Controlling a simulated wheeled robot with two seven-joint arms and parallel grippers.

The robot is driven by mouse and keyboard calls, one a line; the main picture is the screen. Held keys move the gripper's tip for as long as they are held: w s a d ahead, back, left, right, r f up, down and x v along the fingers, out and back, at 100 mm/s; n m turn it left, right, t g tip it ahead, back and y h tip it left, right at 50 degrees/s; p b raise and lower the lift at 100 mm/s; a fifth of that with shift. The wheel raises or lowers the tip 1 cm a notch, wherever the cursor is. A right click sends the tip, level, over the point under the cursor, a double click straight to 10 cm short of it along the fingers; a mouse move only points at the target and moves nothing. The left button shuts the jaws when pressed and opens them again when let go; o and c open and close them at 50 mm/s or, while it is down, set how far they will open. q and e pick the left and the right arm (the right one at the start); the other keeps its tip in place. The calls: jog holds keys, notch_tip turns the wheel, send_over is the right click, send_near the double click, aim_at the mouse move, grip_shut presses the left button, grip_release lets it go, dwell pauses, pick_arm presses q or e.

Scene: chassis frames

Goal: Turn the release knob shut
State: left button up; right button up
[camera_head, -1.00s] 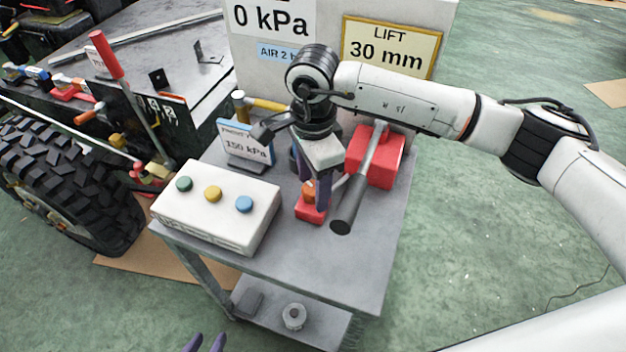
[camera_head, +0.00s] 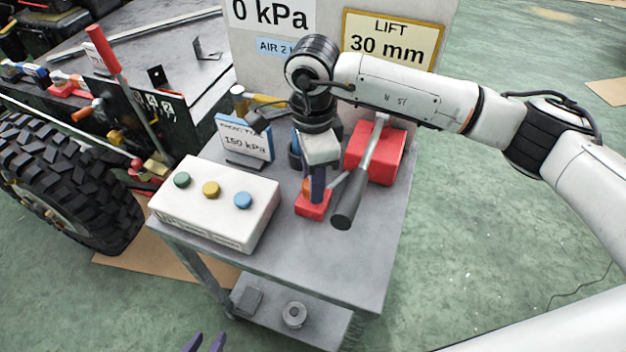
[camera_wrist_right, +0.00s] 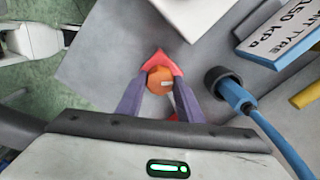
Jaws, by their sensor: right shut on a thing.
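The release knob (camera_wrist_right: 158,76) is orange with a short pale mark on its top. It sits on a small red base (camera_head: 312,208) on the grey cart, and in the head view the knob (camera_head: 307,187) is mostly hidden by my fingers. My right gripper (camera_wrist_right: 160,88) points down over it, with its two purple fingers shut on the knob's sides; it also shows in the head view (camera_head: 317,184). My left gripper (camera_head: 205,343) shows only its two purple fingertips at the bottom edge, standing apart with nothing between them.
Right beside the knob, a jack handle with a black grip (camera_head: 347,203) leans from a red block (camera_head: 386,160). A white button box (camera_head: 215,205) stands to the left. A blue hose (camera_wrist_right: 232,93) and a 150 kPa sign (camera_head: 244,138) are close by. The cart's front right is bare.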

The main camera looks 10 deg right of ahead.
jog(key=m+b, duration=0.1)
jog(key=m, duration=0.1)
jog(key=shift+f+m+b, duration=0.1)
jog(key=shift+m+b, duration=0.25)
jog(key=shift+m, duration=0.05)
jog(key=m+b, duration=0.1)
jog(key=m, duration=0.2)
jog(key=shift+m+b, duration=0.3)
jog(key=shift+b, duration=0.1)
jog(key=m+b, duration=0.1)
jog(key=m, duration=0.1)
jog(key=shift+m, duration=0.3)
jog(key=shift+r+m, duration=0.2)
jog(key=shift+m, duration=0.3)
jog(key=shift+w, duration=0.1)
jog(key=o, duration=1.1)
jog(key=shift+c, duration=0.2)
